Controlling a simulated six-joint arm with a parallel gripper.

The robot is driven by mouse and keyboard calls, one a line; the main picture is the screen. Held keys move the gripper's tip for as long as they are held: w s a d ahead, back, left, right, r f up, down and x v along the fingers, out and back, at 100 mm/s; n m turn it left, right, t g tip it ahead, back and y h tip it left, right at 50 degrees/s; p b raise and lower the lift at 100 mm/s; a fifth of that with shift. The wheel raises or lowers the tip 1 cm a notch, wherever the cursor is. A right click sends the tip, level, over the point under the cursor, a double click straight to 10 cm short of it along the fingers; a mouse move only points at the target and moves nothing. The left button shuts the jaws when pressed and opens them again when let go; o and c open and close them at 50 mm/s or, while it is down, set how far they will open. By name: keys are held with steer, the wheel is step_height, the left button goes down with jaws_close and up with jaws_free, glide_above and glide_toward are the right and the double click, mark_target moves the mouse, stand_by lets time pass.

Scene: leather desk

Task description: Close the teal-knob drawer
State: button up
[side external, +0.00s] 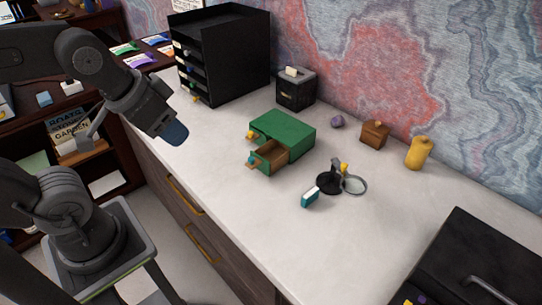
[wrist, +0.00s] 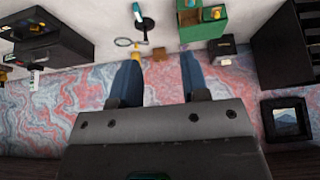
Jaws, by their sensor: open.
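A small green drawer cabinet (side external: 288,130) stands on the pale counter.
A black drawer stack (side external: 232,50) and a black box (side external: 296,90) stand behind the cabinet. The counter before the drawer is clear.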

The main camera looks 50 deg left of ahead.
mark_target(251, 168)
steer(key=shift+c, duration=0.4)
